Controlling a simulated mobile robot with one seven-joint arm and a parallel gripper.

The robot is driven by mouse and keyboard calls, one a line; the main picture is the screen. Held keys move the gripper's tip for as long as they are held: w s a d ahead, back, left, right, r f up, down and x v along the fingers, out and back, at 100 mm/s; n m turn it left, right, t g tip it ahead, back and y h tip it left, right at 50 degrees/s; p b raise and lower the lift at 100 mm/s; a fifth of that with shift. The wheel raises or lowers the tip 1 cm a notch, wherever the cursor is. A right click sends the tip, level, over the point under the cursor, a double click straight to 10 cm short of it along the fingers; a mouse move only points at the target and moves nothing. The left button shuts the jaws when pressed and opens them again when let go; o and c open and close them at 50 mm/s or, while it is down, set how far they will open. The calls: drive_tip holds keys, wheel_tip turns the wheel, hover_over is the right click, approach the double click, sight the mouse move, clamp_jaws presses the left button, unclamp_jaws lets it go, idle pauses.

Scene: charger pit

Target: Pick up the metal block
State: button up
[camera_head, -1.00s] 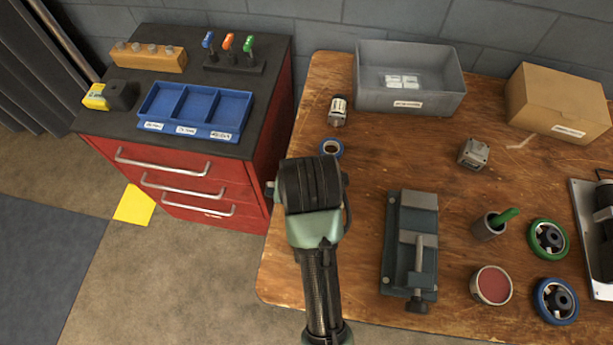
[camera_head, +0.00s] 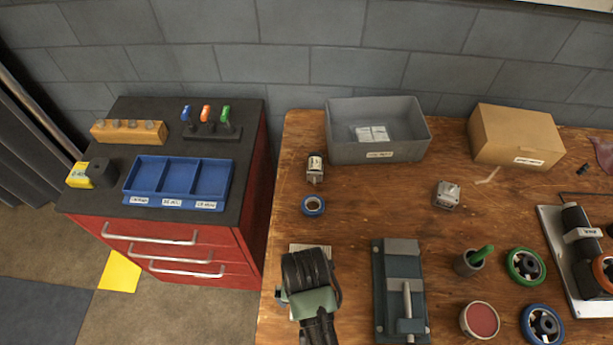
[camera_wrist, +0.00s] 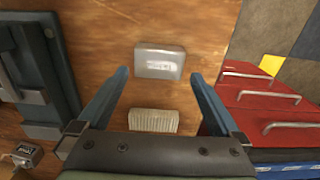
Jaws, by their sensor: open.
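A shiny silver rectangular block (camera_wrist: 159,62), with pale marks on top, lies flat on the wooden bench in the wrist view. It looks like the metal block. My gripper (camera_wrist: 157,78) is open, one blue finger toward each side of the block, nothing held. I cannot tell the height of the fingers above the bench. In the head view my gripper (camera_head: 310,290) is over the bench's left part, left of the vise, and hides most of what is under it. A pale ribbed block (camera_wrist: 153,121) lies closer to my palm in the wrist view.
The vise (camera_head: 400,275) stands close on the right. A blue-rimmed roll (camera_head: 313,205), a small cylinder (camera_head: 315,168) and a grey bin (camera_head: 378,153) are behind. A small grey cube (camera_head: 446,195) sits farther right. The red cabinet (camera_head: 255,215) borders the bench's left.

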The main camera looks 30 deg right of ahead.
drive_tip(key=f, duration=0.4)
drive_tip(key=shift+s+a+f, duration=0.1)
drive_tip(key=shift+s+f, duration=0.2)
drive_tip(key=c, duration=1.4)
